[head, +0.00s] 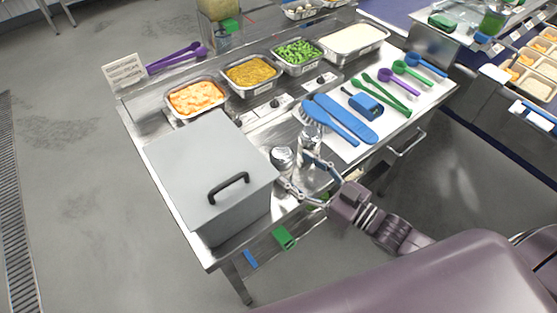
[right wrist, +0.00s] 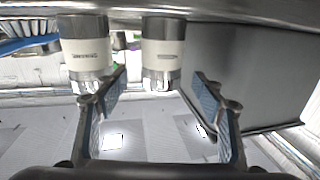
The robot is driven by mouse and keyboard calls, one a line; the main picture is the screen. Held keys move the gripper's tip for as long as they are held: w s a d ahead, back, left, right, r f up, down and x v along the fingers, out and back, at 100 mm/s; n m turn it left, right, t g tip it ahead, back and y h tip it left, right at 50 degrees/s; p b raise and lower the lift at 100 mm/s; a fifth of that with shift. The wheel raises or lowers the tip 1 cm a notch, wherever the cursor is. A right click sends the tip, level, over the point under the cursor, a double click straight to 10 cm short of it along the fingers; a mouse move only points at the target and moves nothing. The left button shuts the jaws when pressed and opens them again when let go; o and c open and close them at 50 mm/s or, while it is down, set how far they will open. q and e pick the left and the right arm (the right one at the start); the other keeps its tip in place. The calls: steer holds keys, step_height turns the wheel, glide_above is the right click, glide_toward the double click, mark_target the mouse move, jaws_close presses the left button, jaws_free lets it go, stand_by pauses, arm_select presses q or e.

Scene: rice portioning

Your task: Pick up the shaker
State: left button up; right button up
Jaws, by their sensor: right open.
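Two shakers with metal ends stand side by side near the table's front edge, just right of the grey lidded box. The left shaker (head: 282,158) is nearest the box, and the right shaker (head: 309,150) is beside it. In the right wrist view both show pale labelled bands: one (right wrist: 163,48) lies between the finger lines, the other (right wrist: 85,48) beyond the left finger. My right gripper (head: 303,174) is open and empty in front of them; it also shows in the right wrist view (right wrist: 160,82). I cannot tell whether a finger touches a shaker. My left gripper is out of view.
The grey box (head: 195,165) stands close on the left. A blue brush (head: 313,112) and a blue mat or paddle (head: 346,119) lie behind to the right, with several spoons on a white board (head: 420,98). Food pans, such as orange food (head: 196,98), line the back.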

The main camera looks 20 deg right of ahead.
mark_target(291, 165)
steer(key=shift+w+a+r, duration=0.2)
steer(key=shift+w+a, duration=0.1)
steer(key=shift+w, duration=0.15)
steer(key=p+x, duration=0.1)
steer(key=x, duration=0.3)
steer(key=shift+a+p, duration=0.15)
steer(key=shift+p, duration=0.25)
steer(key=shift+w+a, duration=0.1)
steer(key=shift+w, duration=0.15)
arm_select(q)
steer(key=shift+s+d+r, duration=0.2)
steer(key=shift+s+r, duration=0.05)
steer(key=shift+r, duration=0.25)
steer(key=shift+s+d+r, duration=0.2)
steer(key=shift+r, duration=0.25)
arm_select(e)
steer(key=shift+f, duration=0.1)
steer(key=c, duration=1.3)
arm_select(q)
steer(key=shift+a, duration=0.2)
arm_select(e)
steer(key=shift+c, duration=0.3)
